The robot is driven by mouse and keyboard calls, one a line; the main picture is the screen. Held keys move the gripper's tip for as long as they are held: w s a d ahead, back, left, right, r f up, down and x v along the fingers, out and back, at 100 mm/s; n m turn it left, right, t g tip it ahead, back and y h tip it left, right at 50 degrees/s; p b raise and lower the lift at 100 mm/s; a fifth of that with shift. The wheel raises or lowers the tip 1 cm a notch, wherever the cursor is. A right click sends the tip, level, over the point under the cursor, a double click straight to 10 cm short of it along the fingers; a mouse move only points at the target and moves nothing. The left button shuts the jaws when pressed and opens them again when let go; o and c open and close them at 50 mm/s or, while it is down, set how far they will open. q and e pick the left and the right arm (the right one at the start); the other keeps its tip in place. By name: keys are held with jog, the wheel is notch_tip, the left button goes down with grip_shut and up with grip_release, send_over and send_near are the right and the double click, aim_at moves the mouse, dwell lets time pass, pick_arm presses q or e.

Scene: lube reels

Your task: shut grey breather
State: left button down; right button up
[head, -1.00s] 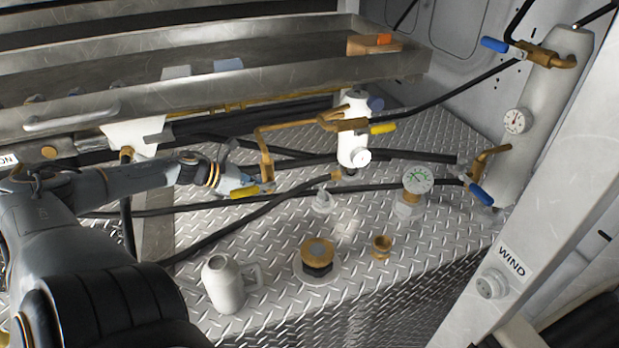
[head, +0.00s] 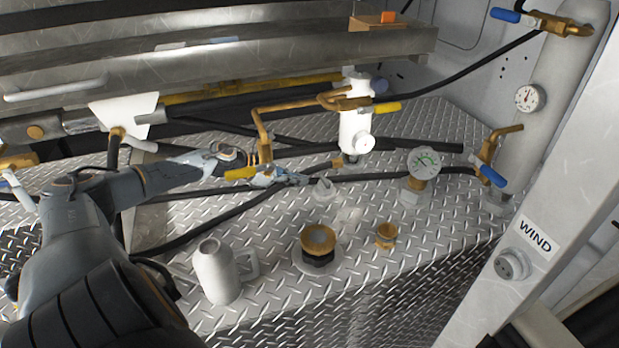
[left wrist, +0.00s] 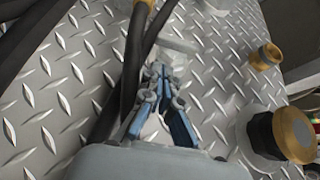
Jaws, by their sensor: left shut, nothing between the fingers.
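A small grey fitting (head: 323,190), which looks like the breather, stands on the diamond-plate deck. My left gripper (head: 301,180) is just left of it in the head view, low over the deck, with its fingers shut and empty. The left wrist view shows the blue-grey fingers (left wrist: 158,72) pointing towards a pale grey shape (left wrist: 175,40), probably the same fitting. I cannot tell whether they touch it. Its exact open or shut position is too small to make out. My right gripper is not in view.
A yellow-handled valve (head: 241,172) is close beside my left wrist. Black hoses (head: 215,192) run across the deck.

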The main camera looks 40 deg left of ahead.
aim_at(325, 183)
pick_arm(q)
jog(key=shift+w+d+r+p, duration=0.1)
jog(key=shift+w+d+p, duration=0.25)
jog(key=shift+w, duration=0.4)
jog(key=shift+w+d+p, duration=0.15)
jog(key=shift+w+d, duration=0.25)
jog(key=shift+w, duration=0.35)
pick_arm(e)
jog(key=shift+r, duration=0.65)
pick_arm(q)
jog(key=shift+s, duration=0.1)
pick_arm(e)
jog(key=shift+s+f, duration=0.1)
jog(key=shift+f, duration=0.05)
